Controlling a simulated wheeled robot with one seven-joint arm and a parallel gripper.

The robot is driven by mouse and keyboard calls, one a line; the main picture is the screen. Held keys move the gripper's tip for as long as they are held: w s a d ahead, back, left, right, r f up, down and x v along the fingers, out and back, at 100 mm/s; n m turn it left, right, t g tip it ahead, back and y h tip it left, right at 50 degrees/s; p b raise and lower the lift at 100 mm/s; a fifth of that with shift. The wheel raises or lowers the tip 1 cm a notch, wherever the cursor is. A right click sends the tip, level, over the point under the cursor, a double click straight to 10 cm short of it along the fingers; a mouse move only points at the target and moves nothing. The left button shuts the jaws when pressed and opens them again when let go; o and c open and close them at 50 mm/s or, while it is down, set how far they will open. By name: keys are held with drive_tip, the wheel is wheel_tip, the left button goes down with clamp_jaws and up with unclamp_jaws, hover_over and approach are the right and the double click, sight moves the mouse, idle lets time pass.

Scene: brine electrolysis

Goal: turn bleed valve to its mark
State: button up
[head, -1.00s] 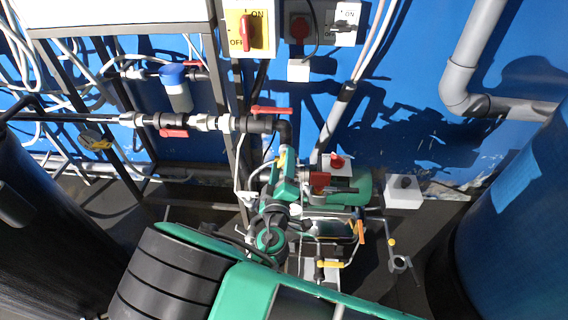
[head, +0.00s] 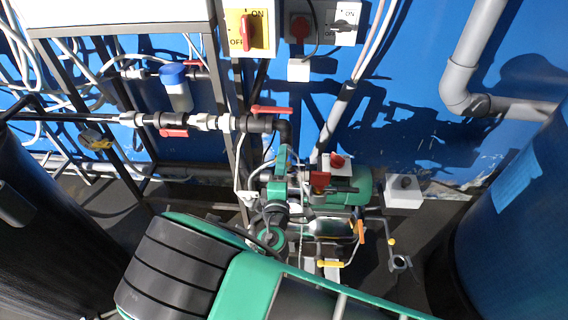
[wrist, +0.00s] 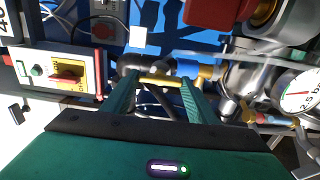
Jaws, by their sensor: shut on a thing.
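My gripper's two green fingers (wrist: 157,88) reach forward in the wrist view. A yellow bar-shaped handle (wrist: 160,80), which looks like the bleed valve's, spans between their tips, and the fingers are shut on it. The held handle is hidden there. The valve's body and its mark cannot be made out in either view.
A red-handled valve (head: 271,110) sits on the pipe above. The green pump (head: 345,186) is to the right, with yellow-handled valves (head: 331,264) below.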

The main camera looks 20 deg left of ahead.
drive_tip(key=shift+f, duration=0.15)
drive_tip(key=o, duration=1)
drive_tip(key=shift+o, duration=0.2)
drive_tip(key=v, duration=1)
drive_tip(key=shift+s+d, duration=0.2)
drive_tip(key=shift+s, duration=0.1)
